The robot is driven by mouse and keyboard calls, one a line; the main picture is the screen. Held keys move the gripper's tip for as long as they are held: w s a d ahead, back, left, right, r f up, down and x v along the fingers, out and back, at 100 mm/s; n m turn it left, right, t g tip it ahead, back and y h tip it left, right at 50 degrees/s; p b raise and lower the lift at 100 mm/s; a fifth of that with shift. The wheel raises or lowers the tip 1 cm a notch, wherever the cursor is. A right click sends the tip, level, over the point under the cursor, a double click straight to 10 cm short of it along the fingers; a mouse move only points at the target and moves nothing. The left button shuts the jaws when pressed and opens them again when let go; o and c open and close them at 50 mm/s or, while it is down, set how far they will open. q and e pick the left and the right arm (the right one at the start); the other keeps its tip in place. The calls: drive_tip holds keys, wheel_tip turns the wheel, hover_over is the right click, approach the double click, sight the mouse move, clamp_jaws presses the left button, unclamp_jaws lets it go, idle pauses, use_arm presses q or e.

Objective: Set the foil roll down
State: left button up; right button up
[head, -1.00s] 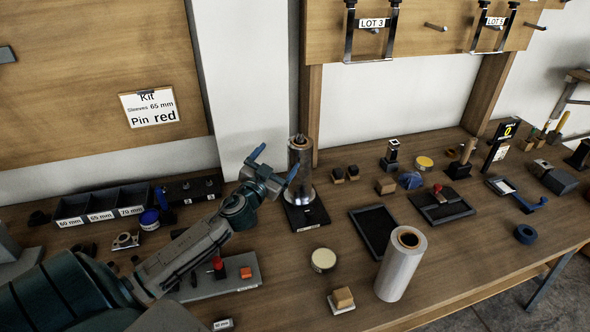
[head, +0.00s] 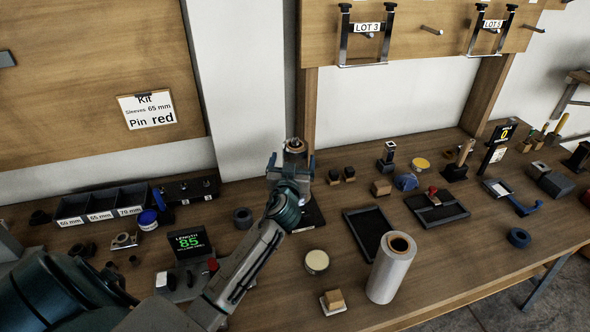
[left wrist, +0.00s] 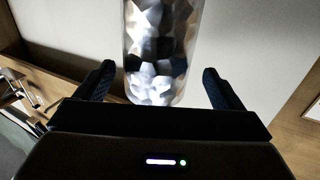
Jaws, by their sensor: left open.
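The shiny foil roll (head: 294,147) stands upright on a dark stand (head: 314,216) at the back of the bench, mostly hidden by my left gripper in the head view. My left gripper (head: 291,165) is open, with one finger on either side of the roll. In the left wrist view, the crinkled silver foil (left wrist: 160,50) rises between and beyond the spread fingers (left wrist: 160,84). Gaps show on both sides, so the fingers do not grip it. My right gripper is not in view.
A pale film roll (head: 391,268) stands upright near the front edge. A dark tray (head: 366,232), a yellow-topped tin (head: 317,262) and small blocks lie nearby. A display reading 85 (head: 188,241) stands left of my forearm. Labelled bins (head: 100,207) are at the back left.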

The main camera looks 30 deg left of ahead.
sight(296, 149)
use_arm(q)
drive_tip(key=p+x, duration=0.1)
drive_tip(key=x, duration=0.1)
drive_tip(key=r+p+x, duration=0.1)
drive_tip(key=x, duration=0.1)
drive_tip(key=shift+w+p, duration=0.35)
drive_tip(key=shift+p, duration=0.05)
drive_tip(key=shift+w+a+f, duration=0.15)
drive_tip(key=shift+w, duration=0.25)
drive_tip(key=shift+s, duration=0.1)
drive_tip(key=c, duration=1.7)
clamp_jaws()
